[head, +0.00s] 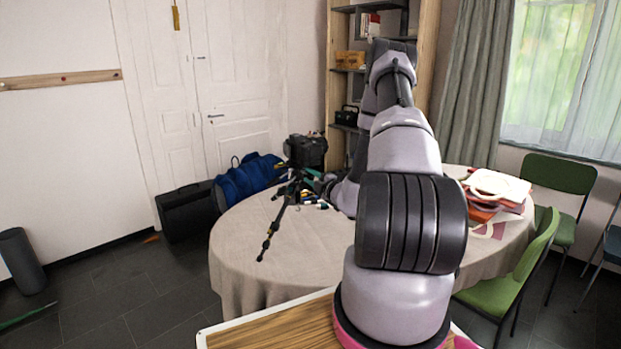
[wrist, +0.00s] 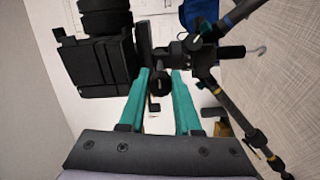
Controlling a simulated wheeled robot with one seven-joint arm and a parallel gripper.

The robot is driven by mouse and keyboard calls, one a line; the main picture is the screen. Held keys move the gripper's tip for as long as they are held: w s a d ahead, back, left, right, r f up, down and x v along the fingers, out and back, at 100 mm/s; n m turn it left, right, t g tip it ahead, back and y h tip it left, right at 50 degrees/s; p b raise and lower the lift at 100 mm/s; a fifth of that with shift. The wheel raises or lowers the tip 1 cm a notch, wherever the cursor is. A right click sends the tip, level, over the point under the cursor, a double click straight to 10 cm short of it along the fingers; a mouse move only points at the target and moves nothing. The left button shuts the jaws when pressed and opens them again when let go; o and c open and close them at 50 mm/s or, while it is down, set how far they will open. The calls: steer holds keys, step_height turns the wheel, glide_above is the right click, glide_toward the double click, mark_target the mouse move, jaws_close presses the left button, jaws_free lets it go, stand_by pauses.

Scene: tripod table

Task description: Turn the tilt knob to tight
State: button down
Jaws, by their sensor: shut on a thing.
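A black tripod (head: 290,196) lies or stands low on the round cloth-covered table in the head view, mostly small and partly hidden by my arm. In the wrist view one tripod leg (wrist: 247,127) with yellow marks runs down the right side, and a black camera-like block (wrist: 97,66) sits at the left. My gripper (wrist: 160,76), with teal fingers, reaches to the tripod head. A dark round knob (wrist: 160,84), seemingly the tilt knob, is between the fingers, which are shut on it. Its tight or loose marking cannot be read.
The round table (head: 240,250) has bare cloth at its front left. Small items (head: 322,204) lie near the tripod. A pile of folders (head: 492,195) is at the right. A blue bag (head: 247,178) and black case (head: 186,211) stand beyond the table; green chairs (head: 512,268) are at the right.

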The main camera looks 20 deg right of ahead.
steer(key=c, duration=0.6)
jaws_free()
